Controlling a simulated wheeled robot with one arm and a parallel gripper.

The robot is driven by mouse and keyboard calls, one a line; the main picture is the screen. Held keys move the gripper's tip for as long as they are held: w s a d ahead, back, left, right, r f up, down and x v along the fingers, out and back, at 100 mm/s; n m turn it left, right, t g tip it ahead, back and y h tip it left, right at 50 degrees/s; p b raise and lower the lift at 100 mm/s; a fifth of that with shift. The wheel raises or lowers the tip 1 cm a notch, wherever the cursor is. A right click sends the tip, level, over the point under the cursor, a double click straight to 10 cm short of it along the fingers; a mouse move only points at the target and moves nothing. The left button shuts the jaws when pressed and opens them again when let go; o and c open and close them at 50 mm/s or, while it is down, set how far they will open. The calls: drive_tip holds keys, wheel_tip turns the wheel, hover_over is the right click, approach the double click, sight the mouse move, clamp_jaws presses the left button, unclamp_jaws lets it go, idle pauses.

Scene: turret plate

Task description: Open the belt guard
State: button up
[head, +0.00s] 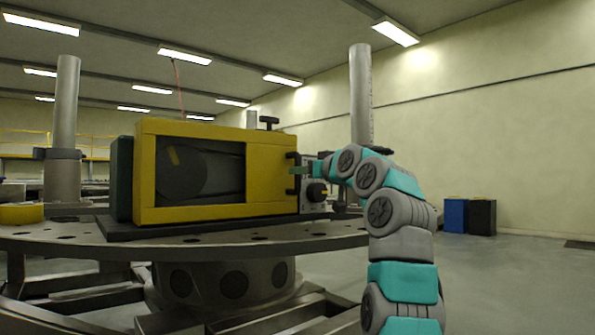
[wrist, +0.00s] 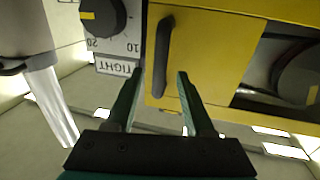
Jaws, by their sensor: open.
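The yellow belt guard (head: 190,130) stands on the round turret plate in the head view. Dark machinery shows through its front opening, left of a solid yellow panel (head: 270,180). The panel also fills the upper middle of the wrist view (wrist: 215,60). A dark upright bar handle (wrist: 162,60) is on the panel, near its edge beside the dial box. My gripper (wrist: 160,73) is open, with the handle between its two green fingers in the picture; I cannot tell whether they touch it. In the head view my gripper (head: 301,170) is at the guard's right edge, seen small.
A grey box with a dial (head: 316,191) sits close beside the guard's right side; its dial (wrist: 98,15) is near my fingers. The turret plate (head: 290,234) carries tall grey posts (head: 361,95). Blue and black bins (head: 482,216) stand far right.

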sight(298, 185)
drive_tip(key=shift+p+x, duration=0.9)
drive_tip(key=shift+x, duration=1.05)
clamp_jaws()
